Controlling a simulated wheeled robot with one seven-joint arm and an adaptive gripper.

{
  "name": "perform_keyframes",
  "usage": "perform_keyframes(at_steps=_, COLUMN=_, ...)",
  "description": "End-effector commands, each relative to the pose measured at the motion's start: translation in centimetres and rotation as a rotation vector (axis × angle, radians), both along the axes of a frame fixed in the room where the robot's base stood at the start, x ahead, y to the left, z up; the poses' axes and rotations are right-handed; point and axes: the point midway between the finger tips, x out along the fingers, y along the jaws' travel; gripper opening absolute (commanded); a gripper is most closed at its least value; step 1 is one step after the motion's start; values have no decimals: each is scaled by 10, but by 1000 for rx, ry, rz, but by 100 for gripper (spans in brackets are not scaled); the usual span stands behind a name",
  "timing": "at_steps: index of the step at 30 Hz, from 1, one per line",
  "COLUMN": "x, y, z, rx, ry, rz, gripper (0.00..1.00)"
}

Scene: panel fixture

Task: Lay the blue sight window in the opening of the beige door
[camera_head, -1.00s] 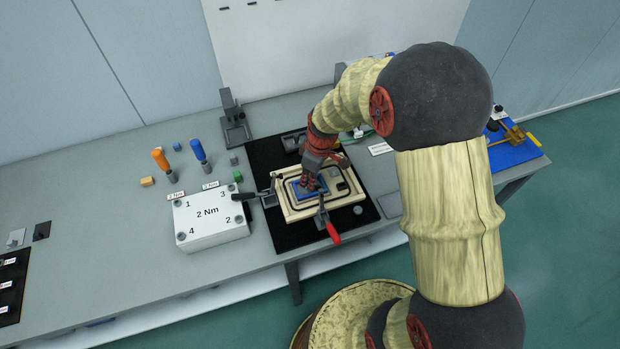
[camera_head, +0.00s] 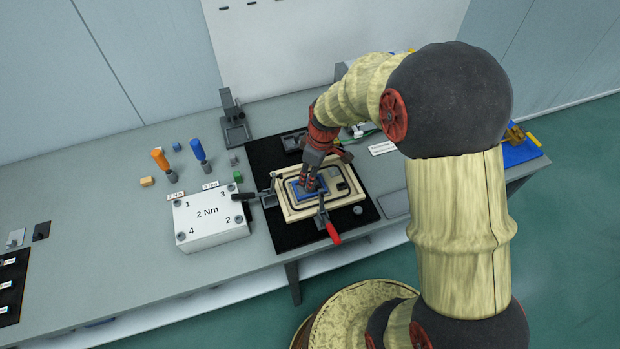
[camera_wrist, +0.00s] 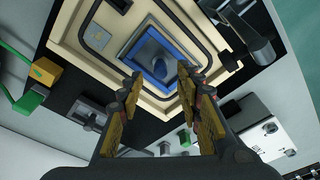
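The beige door (camera_head: 290,210) lies flat on a black mat, with a dark seal line around its face. The blue sight window (camera_head: 299,192) lies at the door's central opening.
A red-handled clamp (camera_head: 331,229) stands at the door's front edge and a black-handled clamp (camera_head: 250,196) at its left. A white 2 Nm block (camera_head: 210,222) is to the left, with orange (camera_head: 160,159) and blue (camera_head: 199,150) drivers behind it. The black mat (camera_head: 270,155) has bare room behind the door.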

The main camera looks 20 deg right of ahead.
Motion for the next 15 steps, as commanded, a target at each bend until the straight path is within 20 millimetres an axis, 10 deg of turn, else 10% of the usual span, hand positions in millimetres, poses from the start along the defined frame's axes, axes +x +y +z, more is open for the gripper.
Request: perform_keyframes(at_steps=15, x=-9, y=-10, z=86, rx=-1, ry=-1, rz=-1, gripper=35)
